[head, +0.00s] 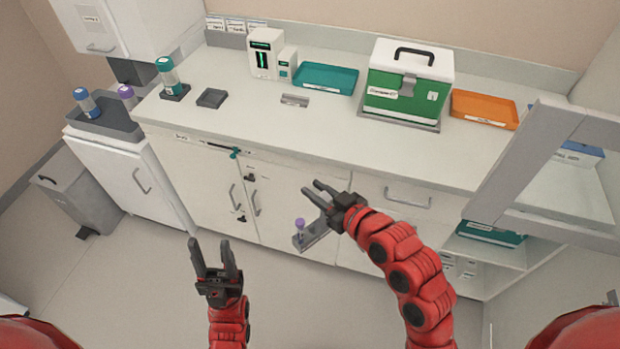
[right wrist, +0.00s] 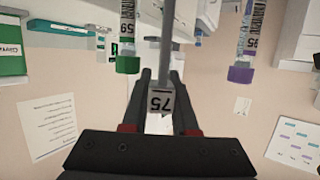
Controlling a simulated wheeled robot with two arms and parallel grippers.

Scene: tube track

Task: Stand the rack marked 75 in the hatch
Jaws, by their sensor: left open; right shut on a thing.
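The rack marked 75 is a grey bar-like holder (head: 317,233) in the head view, in front of the lower cabinets. A purple-capped tube (head: 299,225) stands at its left end. My right gripper (head: 322,192) is shut on the rack. In the right wrist view the label 75 (right wrist: 160,103) shows upside down between the fingers, with a green-capped tube (right wrist: 128,64) and a purple-capped tube (right wrist: 241,74) either side. My left gripper (head: 213,246) is open and empty, left of the rack. A pale frame (head: 520,165) stands at the right; I cannot tell whether it is the hatch.
The counter (head: 220,125) holds a green box (head: 405,95), a teal tray (head: 327,78), an orange tray (head: 484,109) and a white device (head: 266,55). A side unit with capped bottles (head: 88,103) is at left. The floor between the arms and cabinets looks clear.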

